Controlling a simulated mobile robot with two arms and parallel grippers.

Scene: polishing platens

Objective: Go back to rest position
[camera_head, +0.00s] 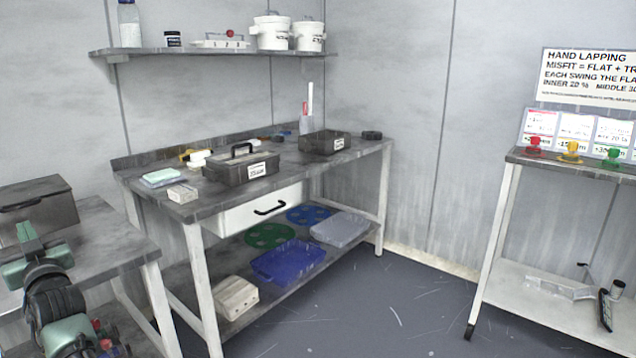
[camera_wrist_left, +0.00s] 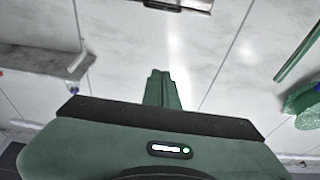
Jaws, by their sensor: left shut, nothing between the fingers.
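My left gripper (camera_head: 27,236) shows at the left edge of the head view, raised in front of the left table. Its green fingers are together with nothing between them. In the left wrist view the closed fingers (camera_wrist_left: 161,90) point toward grey panels, and no object touches them. My right gripper is in neither view.
A left table (camera_head: 110,245) holds a grey box (camera_head: 38,208) close to my left arm. A stand (camera_head: 483,235) is at right. Floor between is clear.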

